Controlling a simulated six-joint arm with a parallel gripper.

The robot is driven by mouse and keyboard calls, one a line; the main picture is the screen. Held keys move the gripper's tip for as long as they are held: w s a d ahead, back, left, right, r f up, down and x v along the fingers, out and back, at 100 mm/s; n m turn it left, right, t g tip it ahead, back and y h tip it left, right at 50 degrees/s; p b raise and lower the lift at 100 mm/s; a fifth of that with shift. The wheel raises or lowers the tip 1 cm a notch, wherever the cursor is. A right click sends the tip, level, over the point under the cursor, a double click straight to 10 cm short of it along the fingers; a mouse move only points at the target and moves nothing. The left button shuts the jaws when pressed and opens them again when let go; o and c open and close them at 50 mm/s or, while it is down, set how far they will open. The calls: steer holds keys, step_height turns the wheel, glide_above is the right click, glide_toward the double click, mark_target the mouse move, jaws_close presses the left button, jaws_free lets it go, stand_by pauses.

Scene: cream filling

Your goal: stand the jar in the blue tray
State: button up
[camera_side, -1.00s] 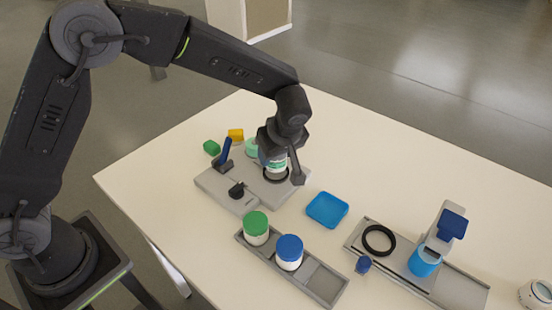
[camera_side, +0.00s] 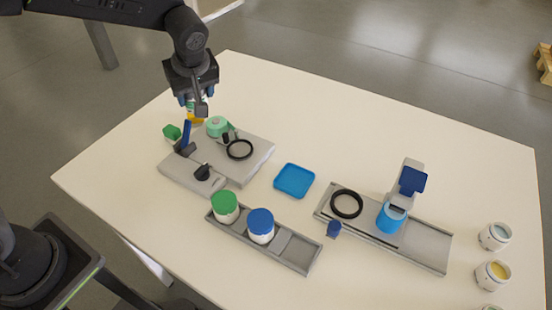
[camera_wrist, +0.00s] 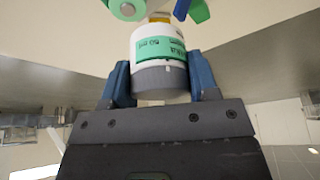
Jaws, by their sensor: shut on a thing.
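The jar (camera_wrist: 160,58) is white with a green printed label and a grey end. In the wrist view it sits between my two blue fingers. My gripper (camera_wrist: 162,85) is shut on it. In the side view my gripper (camera_side: 195,98) is above the far left of the table, and the jar there is mostly hidden by it. The blue tray (camera_side: 294,180) lies flat and empty on the table, to the right of and nearer than my gripper.
A grey machine (camera_side: 255,163) with an empty black ring (camera_side: 239,149) stands left of the tray. A rack holds a green-lidded jar (camera_side: 225,207) and a blue-lidded jar (camera_side: 261,225). A second machine (camera_side: 425,240) stands at right. The table behind the tray is clear.

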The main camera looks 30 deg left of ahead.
steer(key=w+d+f+m+t+h, duration=0.2)
steer(key=d+m, duration=0.5)
steer(key=d, duration=0.5)
glide_above(295, 176)
steer(key=s, duration=0.2)
steer(key=shift+m, duration=0.3)
steer(key=f, duration=0.6)
steer(key=shift+w+a+f, duration=0.15)
steer(key=shift+w+f, duration=0.05)
steer(key=shift+d+f, duration=0.3)
steer(key=shift+d, duration=0.15)
steer(key=shift+f, duration=2)
steer(key=shift+f, duration=0.1)
steer(key=o, duration=1)
steer(key=shift+c, duration=0.2)
steer(key=v, duration=1.2)
